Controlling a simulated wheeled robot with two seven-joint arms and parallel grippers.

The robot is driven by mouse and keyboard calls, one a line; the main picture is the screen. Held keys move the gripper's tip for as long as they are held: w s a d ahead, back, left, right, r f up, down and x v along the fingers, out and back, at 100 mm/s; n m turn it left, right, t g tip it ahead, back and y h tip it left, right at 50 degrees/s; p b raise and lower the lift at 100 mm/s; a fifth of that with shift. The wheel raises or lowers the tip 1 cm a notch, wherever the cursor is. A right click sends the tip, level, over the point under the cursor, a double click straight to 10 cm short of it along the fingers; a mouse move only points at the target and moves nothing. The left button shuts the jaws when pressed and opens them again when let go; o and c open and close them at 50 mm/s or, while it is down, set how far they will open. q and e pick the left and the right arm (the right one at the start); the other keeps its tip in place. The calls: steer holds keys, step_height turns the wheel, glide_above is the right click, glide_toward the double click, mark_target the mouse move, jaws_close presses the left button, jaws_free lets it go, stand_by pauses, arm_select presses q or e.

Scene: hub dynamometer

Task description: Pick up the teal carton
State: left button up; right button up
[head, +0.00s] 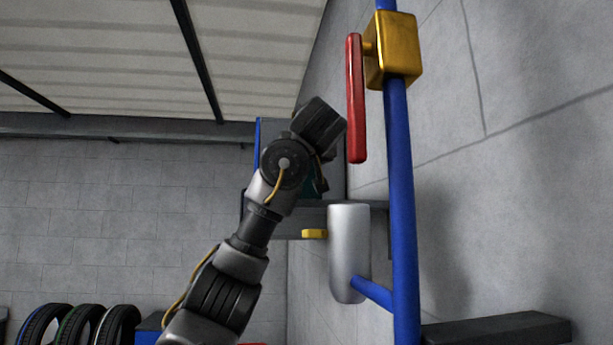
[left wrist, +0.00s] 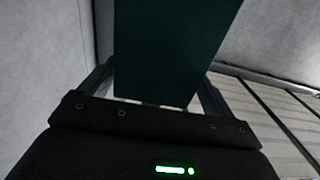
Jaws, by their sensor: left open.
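The teal carton (left wrist: 172,45) is a dark flat-faced block at the top of the left wrist view. My left gripper (left wrist: 157,84) is open, with one finger on each side of the carton and its near end close to the palm. I cannot tell whether the fingers touch it. In the head view a small piece of the carton (head: 319,186) shows behind my left wrist, by a shelf. My left gripper's fingers are hidden there behind the wrist. My right gripper is not in view.
A blue pipe (head: 400,190) with a yellow valve block (head: 398,48) and red lever (head: 355,100) stands right of my left arm. A silver cylinder (head: 349,255) hangs below the hand, beside a yellow piece (head: 314,233). Tyres (head: 80,325) stand at lower left.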

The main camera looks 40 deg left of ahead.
arm_select(q)
steer(key=shift+w+a+f, duration=0.1)
steer(key=shift+w+f, duration=0.1)
steer(key=shift+w, duration=0.55)
steer(key=shift+w+f, duration=0.1)
steer(key=shift+w, duration=0.25)
steer(key=shift+s+d, duration=0.2)
steer(key=shift+d, duration=0.1)
steer(key=shift+c, duration=0.3)
steer(key=shift+s+d+r, duration=0.1)
steer(key=shift+s+r, duration=0.1)
steer(key=shift+s, duration=0.25)
steer(key=shift+s+r, duration=0.2)
steer(key=shift+s, duration=0.25)
steer(key=c, duration=0.4)
steer(key=shift+s, duration=0.15)
steer(key=c, duration=0.3)
steer(key=shift+a, duration=0.25)
steer(key=shift+c, duration=1.3)
steer(key=shift+w+f, duration=0.15)
steer(key=shift+w, duration=0.15)
steer(key=shift+c, duration=0.6)
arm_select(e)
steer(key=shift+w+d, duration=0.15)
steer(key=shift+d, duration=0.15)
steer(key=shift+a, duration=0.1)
